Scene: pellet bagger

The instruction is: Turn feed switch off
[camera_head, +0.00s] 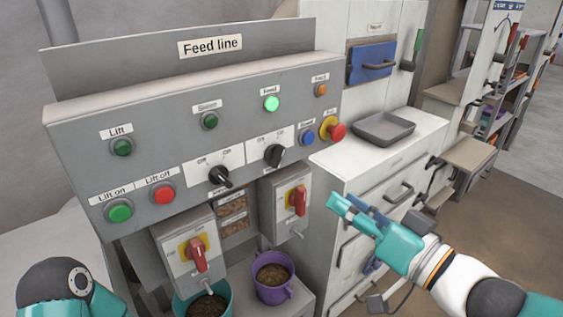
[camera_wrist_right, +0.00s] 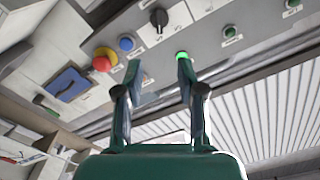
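The grey panel marked Feed line (camera_head: 209,46) carries two black rotary switches with Off and On labels. The right switch (camera_head: 274,155) sits below the lit green Feed lamp (camera_head: 271,104); its exact pointing is hard to read. The left switch (camera_head: 219,176) sits below an unlit green lamp (camera_head: 209,120). My right gripper (camera_head: 346,205) is empty, right of and apart from the panel. In the right wrist view, its fingers (camera_wrist_right: 156,90) are spread, with a black switch (camera_wrist_right: 158,19) and the lit lamp (camera_wrist_right: 181,55) beyond. Only part of my left arm shows at bottom left.
A red emergency button (camera_head: 336,131) and blue button (camera_head: 307,138) sit right of the switches. A white cabinet with a grey tray (camera_head: 384,128) stands right.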

